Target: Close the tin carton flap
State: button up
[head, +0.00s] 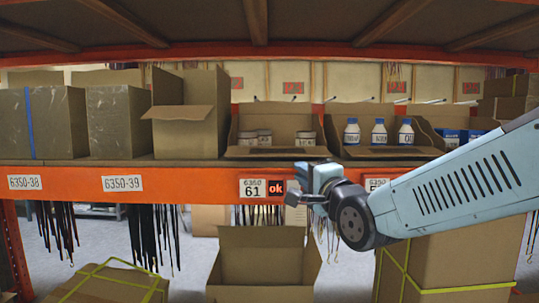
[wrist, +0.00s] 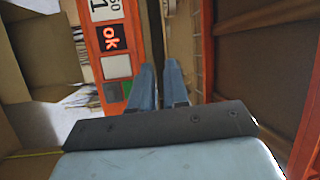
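The tin carton (head: 280,110) stands on the shelf above the label 61, with its top open. Several small pale tins (head: 264,137) show inside. Its back panel stands up and a low front flap (head: 275,151) shows along the shelf edge. My gripper (head: 300,184) is in front of the orange beam, just below and right of this carton, and apart from it. In the wrist view its two blue fingers (wrist: 160,80) lie close together with only a thin gap and nothing between them. The carton is not clearly recognisable in the wrist view.
An orange beam (head: 75,183) carries labels and a lit "ok" sign (head: 276,187). A carton with bottles (head: 367,113) stands to the right, taller cartons (head: 119,115) to the left. An open carton (head: 262,275) is below. The upper shelf (head: 300,40) limits headroom.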

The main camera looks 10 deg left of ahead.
aim_at(275, 152)
jog(key=x, duration=1.4)
jog(key=shift+s+a+r, duration=0.25)
jog(key=shift+a+r, duration=0.15)
jog(key=shift+c, duration=1.3)
grip_shut()
jog(key=shift+f, duration=0.1)
